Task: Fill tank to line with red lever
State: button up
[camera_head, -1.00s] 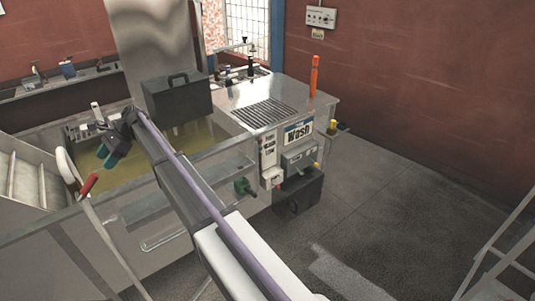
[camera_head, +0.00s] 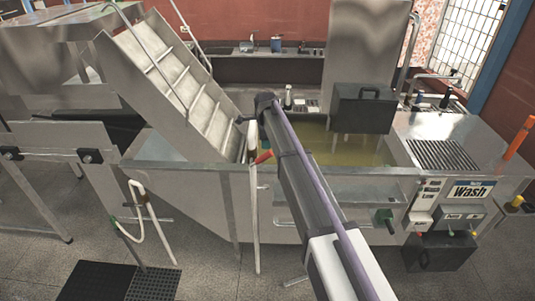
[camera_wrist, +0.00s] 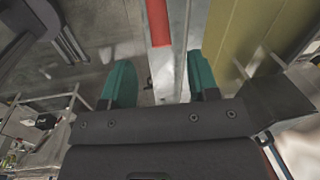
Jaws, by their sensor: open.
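The red lever (camera_head: 263,157) sits at the top of a white upright pipe (camera_head: 254,215) at the tank's front edge. In the wrist view its red handle (camera_wrist: 158,22) runs in from the top, between the lines of my fingers. My gripper (camera_wrist: 160,76) is open, with teal fingers spread and nothing held between them. In the head view my arm and wrist hide the fingertips, and the wrist is just above and behind the lever. The tank (camera_head: 220,180) is a metal basin with murky yellow liquid (camera_head: 362,152) inside. I cannot make out the fill line.
A stepped metal conveyor (camera_head: 185,85) slopes into the tank's left side. A black box (camera_head: 362,108) stands above the liquid. A control panel with a Wash sign (camera_head: 472,190) is at the right. A white bent pipe (camera_head: 150,225) stands at the left front.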

aim_at(265, 154)
jog(key=f+b, duration=0.3)
jog(key=w+f+b, duration=0.1)
jog(key=f+b, duration=0.7)
jog(key=shift+w+a, duration=0.15)
jog(key=shift+w, duration=0.15)
jog(key=shift+r, duration=0.1)
jog(key=shift+r, duration=0.1)
jog(key=shift+c, duration=0.4)
grip_shut()
